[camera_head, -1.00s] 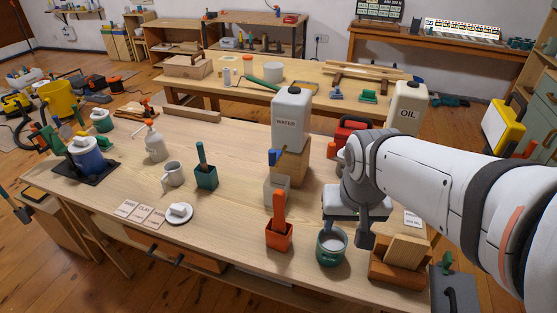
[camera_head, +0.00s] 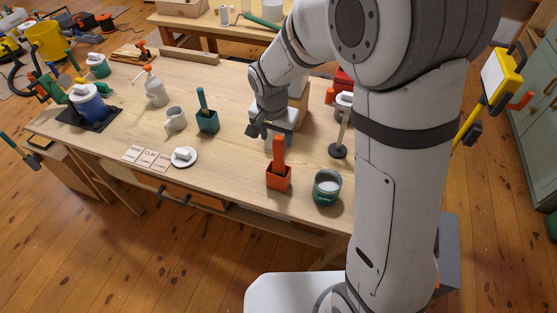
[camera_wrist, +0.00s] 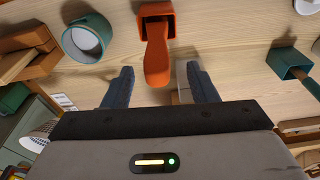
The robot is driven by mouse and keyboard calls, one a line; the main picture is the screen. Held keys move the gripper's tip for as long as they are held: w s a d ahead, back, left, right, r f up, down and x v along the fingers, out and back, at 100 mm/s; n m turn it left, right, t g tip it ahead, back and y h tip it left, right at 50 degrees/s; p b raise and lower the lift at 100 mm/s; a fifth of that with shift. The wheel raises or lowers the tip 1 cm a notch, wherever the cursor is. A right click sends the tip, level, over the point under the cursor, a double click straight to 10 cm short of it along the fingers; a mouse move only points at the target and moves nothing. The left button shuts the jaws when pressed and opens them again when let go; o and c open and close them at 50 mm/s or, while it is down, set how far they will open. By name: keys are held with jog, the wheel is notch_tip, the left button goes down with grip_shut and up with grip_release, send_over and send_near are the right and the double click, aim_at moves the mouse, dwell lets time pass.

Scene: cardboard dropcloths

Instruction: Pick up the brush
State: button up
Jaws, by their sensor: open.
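An orange handle (camera_head: 279,152) stands upright in a square orange holder (camera_head: 279,180) near the table's front. A dark green handle (camera_head: 201,99) stands in a green holder (camera_head: 208,123) to its left. I cannot tell which handle is the brush's. My gripper (camera_head: 268,132) is over the table behind the orange holder. In the wrist view my gripper (camera_wrist: 160,86) has its two dark fingers apart, with nothing held. There the orange handle (camera_wrist: 157,65) points toward the space between them. A pale grey block-like holder (camera_wrist: 183,78) shows by the right finger, partly hidden.
A green jar (camera_head: 327,187) stands right of the orange holder. My arm hides much of the right side.

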send_over(279, 163)
jog(key=w, duration=0.2)
jog(key=f, duration=0.4)
jog(key=shift+s+p, duration=0.25)
jog(key=shift+p, duration=0.15)
jog(key=c, duration=1.1)
jog(key=shift+c, duration=0.2)
